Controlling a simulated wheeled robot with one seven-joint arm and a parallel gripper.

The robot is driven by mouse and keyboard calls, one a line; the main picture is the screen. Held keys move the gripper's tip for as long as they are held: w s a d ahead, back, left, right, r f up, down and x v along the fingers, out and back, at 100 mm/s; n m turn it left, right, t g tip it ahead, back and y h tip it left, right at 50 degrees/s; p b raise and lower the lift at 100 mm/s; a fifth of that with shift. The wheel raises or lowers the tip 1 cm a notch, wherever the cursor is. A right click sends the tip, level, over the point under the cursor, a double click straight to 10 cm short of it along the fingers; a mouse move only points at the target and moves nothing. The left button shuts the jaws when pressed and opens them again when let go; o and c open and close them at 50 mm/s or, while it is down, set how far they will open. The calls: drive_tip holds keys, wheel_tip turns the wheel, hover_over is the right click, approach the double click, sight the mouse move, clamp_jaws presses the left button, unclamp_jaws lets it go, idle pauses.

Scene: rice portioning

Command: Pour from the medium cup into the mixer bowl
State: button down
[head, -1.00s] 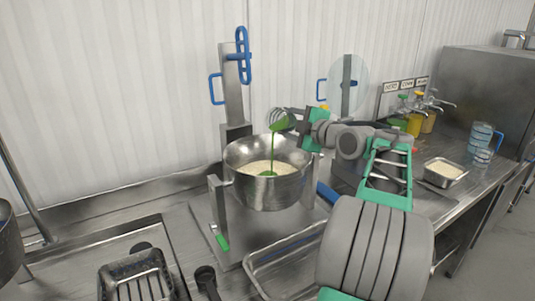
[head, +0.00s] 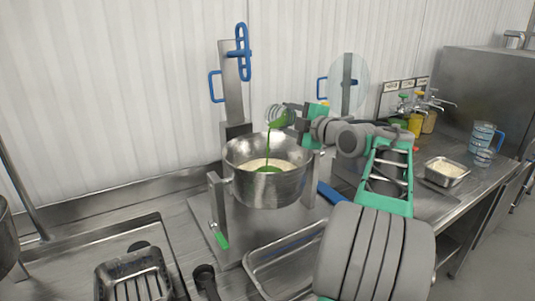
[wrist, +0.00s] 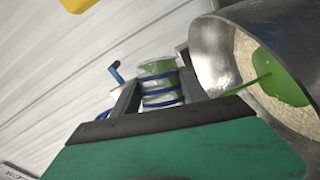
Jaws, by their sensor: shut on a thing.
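The medium cup (wrist: 160,82) is clear with blue bands and holds green liquid. My gripper (head: 290,117) is shut on it above the right part of the mixer bowl's rim. The cup is tipped, and a green stream falls from it into the bowl. The mixer bowl (head: 265,190) is a steel bowl on a stand, with pale rice inside and a green pool on the rice. In the wrist view the cup sits between the two fingers, and the bowl (wrist: 210,55) is at the right with the green pool in it.
A steel tray of rice (head: 446,172) and a clear jug with a blue handle (head: 482,145) stand on the right counter. Dispenser taps (head: 425,107) are behind them. An empty tray (head: 285,262) lies in front of the stand, and a black scoop (head: 205,280) is nearby.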

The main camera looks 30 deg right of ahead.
drive_tip(key=shift+s+a+r+n+t+b, duration=0.15)
drive_tip(key=shift+a+n+b, duration=0.15)
drive_tip(key=shift+b, duration=0.8)
drive_tip(key=shift+s+a+r+n+t+b, duration=0.15)
drive_tip(key=shift+a+n+b, duration=0.15)
drive_tip(key=shift+b, duration=0.8)
drive_tip(key=shift+a+f+n+t+b, duration=0.25)
drive_tip(key=shift+f+n+b, duration=0.4)
drive_tip(key=shift+b, duration=2.35)
drive_tip(key=shift+r+n+b, duration=0.25)
drive_tip(key=shift+n+b, duration=0.1)
drive_tip(key=r+p, duration=0.2)
drive_tip(key=p, duration=0.2)
drive_tip(key=shift+d+m, duration=0.1)
drive_tip(key=shift+m, duration=0.3)
drive_tip(key=p, duration=0.2)
drive_tip(key=m+p, duration=0.1)
drive_tip(key=p, duration=0.2)
drive_tip(key=shift+w+d+r, duration=0.1)
drive_tip(key=shift+d+r, duration=0.1)
drive_tip(key=shift+r, duration=0.05)
drive_tip(key=shift+d+f+m+g+p, duration=0.25)
drive_tip(key=shift+m+g+p, duration=0.2)
drive_tip(key=shift+p, duration=0.45)
drive_tip(key=shift+w+d+f+b, duration=0.15)
drive_tip(key=shift+f+b, duration=0.25)
drive_tip(key=shift+f, duration=0.35)
drive_tip(key=shift+r+p, duration=0.1)
drive_tip(key=shift+p, duration=0.2)
